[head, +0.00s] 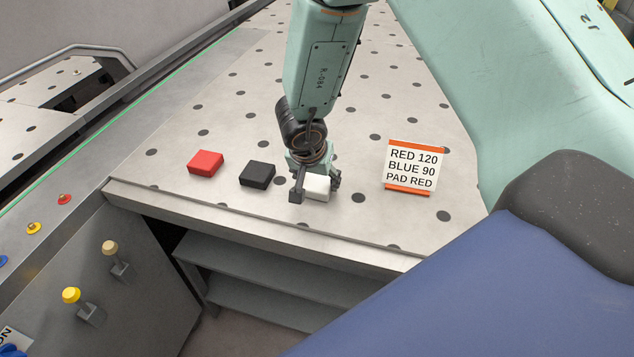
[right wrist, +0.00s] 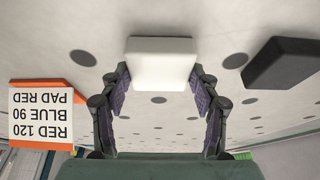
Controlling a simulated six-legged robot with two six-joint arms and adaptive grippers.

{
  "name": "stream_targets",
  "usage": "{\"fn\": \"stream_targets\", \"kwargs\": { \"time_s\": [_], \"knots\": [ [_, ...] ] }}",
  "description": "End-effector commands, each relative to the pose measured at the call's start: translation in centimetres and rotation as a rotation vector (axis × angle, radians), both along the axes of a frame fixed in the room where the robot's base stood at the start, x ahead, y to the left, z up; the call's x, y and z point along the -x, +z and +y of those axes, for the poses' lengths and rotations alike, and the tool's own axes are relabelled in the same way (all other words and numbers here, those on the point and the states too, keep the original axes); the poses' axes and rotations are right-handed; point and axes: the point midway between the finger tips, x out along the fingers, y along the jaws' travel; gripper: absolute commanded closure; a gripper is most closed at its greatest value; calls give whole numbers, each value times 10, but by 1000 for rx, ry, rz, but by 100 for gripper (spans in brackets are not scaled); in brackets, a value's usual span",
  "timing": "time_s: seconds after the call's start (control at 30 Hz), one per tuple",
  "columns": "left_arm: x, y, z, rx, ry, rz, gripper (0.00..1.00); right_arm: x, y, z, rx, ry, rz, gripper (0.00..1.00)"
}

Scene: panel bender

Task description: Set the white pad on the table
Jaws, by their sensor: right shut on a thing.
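The white pad (head: 317,187) is a small white block near the front edge of the dotted metal table (head: 250,120). My right gripper (head: 312,192) is shut on it, with a finger at each side. In the right wrist view the white pad (right wrist: 161,63) sits between the fingertips of the right gripper (right wrist: 160,92). The pad is at or very close to the table surface; I cannot tell whether it touches. Part of it is hidden by the gripper in the head view. My left gripper is not in view.
A black pad (head: 257,174) and a red pad (head: 205,163) lie to the left on the table. A sign (head: 411,167) reading RED 120, BLUE 90, PAD RED stands to the right. Shelves (head: 270,275) open below the table's front edge.

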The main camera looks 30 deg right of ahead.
Motion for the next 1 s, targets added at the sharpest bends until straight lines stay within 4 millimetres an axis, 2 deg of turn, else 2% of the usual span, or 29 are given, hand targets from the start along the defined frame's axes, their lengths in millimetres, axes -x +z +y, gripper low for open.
{"fn": "stream_targets", "kwargs": {
  "time_s": [0.43, 0.47, 0.5, 0.7, 1.0],
  "knots": [
    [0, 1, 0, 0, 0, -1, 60, -1, -3, 0, 0, 2, -2, 73],
    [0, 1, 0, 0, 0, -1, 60, -1, -3, 0, 0, 1, -2, 36],
    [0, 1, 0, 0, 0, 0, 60, -1, -3, 0, 0, 1, -2, 32],
    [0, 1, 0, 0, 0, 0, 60, 0, -3, 0, 0, 0, -1, 16],
    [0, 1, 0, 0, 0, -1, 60, 0, -2, 0, 0, 0, -1, 16]
  ]
}}
